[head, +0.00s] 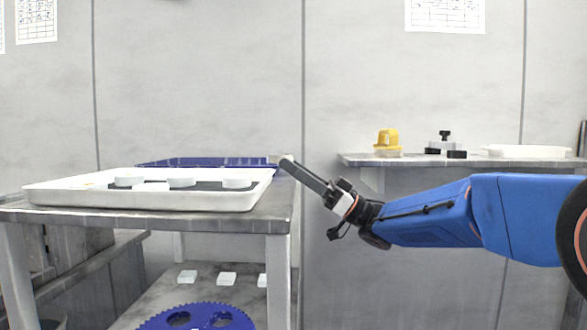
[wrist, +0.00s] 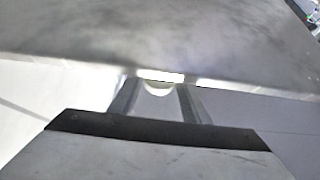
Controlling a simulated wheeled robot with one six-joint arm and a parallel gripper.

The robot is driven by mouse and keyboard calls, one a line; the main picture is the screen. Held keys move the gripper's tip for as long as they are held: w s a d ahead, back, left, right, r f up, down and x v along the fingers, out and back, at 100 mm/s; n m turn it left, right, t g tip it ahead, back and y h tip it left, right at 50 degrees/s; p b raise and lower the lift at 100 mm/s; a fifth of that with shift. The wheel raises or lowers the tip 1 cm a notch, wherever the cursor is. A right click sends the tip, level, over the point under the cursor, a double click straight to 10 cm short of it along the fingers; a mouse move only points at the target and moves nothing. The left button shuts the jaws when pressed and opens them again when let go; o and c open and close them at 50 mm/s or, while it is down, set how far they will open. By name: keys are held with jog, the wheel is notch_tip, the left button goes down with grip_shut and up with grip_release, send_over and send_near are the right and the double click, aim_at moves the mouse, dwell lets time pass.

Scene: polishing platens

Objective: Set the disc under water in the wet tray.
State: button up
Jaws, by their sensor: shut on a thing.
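My gripper (head: 287,163) is at the right end of the table, level with the blue tray's right end in the head view. It is shut on a small pale disc (head: 286,158). In the wrist view the disc (wrist: 158,88) shows as a white rounded edge between the two grey fingers. A white tray (head: 150,200) lies on the table with several white round pieces on a dark surface inside. A blue tray (head: 205,161) lies behind it. Its inside is hidden, and no water can be made out in either tray.
The grey table (head: 270,215) ends just below and left of my gripper. A lower shelf holds white blocks (head: 227,279) and a blue toothed wheel (head: 200,316). A wall shelf (head: 365,161) at right carries a yellow item (head: 388,138), dark parts and a white dish (head: 525,151).

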jog(key=shift+f, duration=0.6)
jog(key=o, duration=1.1)
jog(key=shift+f, duration=0.1)
jog(key=shift+c, duration=0.2)
jog(key=shift+r, duration=0.45)
jog(key=shift+d, duration=0.15)
jog(key=v, duration=1.1)
jog(key=shift+d, duration=0.25)
